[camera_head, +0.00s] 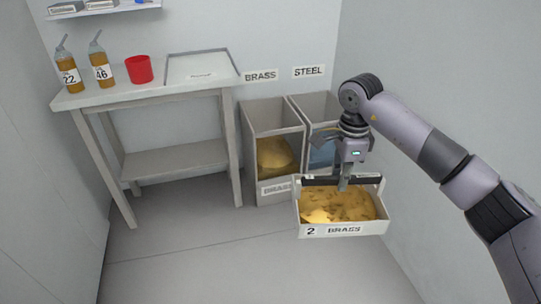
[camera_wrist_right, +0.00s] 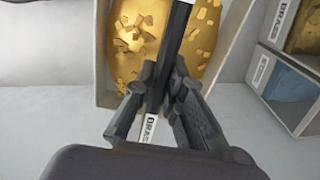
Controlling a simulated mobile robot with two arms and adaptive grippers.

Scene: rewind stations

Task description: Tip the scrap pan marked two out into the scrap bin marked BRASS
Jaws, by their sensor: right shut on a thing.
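The scrap pan (camera_head: 312,232) is white, marked "2 BRASS", and full of brass-coloured scrap (camera_head: 335,205). My right gripper (camera_head: 344,183) is shut on the pan's dark handle bar (camera_head: 320,181), and the pan hangs about level, seemingly in front of the bins. The right wrist view shows the gripper (camera_wrist_right: 165,95) on the bar (camera_wrist_right: 180,35) with scrap (camera_wrist_right: 130,35) below. The BRASS scrap bin (camera_head: 257,120) stands behind and left of the pan, with brass scrap inside; the pan hides part of its front label. My left gripper is not in view.
The STEEL bin (camera_head: 300,103), holding bluish scrap, adjoins the BRASS bin on the right. A table (camera_head: 150,93) at left holds two bottles (camera_head: 69,77) marked 22 and 46, a red cup (camera_head: 139,69) and a tray (camera_head: 199,67). The floor (camera_head: 190,262) in front is clear.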

